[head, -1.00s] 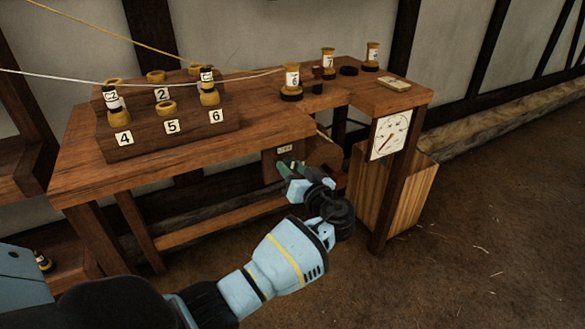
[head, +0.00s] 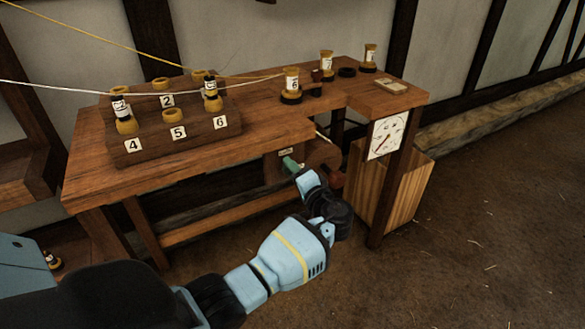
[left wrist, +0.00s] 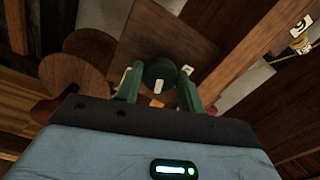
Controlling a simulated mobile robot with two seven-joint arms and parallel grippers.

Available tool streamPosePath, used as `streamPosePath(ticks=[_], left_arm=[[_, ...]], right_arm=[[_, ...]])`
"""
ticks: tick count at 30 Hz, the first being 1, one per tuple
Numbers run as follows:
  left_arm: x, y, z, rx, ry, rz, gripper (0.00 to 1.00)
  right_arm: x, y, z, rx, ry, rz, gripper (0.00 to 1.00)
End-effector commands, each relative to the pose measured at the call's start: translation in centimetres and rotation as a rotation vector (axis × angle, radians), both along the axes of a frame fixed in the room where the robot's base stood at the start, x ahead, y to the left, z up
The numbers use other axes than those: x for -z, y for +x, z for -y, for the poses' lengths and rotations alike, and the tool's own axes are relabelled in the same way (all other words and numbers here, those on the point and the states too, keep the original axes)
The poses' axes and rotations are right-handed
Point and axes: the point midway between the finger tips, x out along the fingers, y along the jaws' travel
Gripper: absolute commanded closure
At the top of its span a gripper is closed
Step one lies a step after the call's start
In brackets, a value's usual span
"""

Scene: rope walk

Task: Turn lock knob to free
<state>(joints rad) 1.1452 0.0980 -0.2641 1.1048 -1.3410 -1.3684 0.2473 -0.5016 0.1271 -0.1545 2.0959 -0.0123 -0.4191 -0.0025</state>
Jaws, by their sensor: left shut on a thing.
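The lock knob (left wrist: 160,72) is a dark green cylinder on a square wooden panel (left wrist: 165,35) under the bench. A white mark shows on its near side. Two small white labels sit on the panel, left and right of it; I cannot read them. My left gripper (left wrist: 159,88) has its green fingers on either side of the knob and is shut on it. In the head view the left gripper (head: 290,164) reaches the panel (head: 274,168) from the front right; the knob is hard to tell from the fingers there. My right gripper is not in view.
The wooden bench (head: 245,118) is above the hand. A round wooden disc (head: 322,156) is just right of the panel. A dial gauge (head: 387,136) and a slatted wooden box (head: 410,185) stand further right. A numbered bobbin rack (head: 160,147) stands on the bench. The floor in front is clear.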

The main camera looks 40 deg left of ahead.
Motion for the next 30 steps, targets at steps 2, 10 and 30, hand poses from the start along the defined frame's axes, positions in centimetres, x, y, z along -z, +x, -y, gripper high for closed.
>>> streamPosePath(ticks=[2,10,30], left_arm=[[-0.3,0.1,0.0,0.002,0.029,-0.066,0.85],[-0.3,0.1,0.0,0.001,0.125,-0.296,0.85],[-0.1,0.1,0.1,0.002,0.251,-0.602,0.85]], right_arm=[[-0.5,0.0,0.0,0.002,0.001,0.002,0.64],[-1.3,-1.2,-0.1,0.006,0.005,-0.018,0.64],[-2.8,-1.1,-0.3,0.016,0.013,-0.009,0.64]])
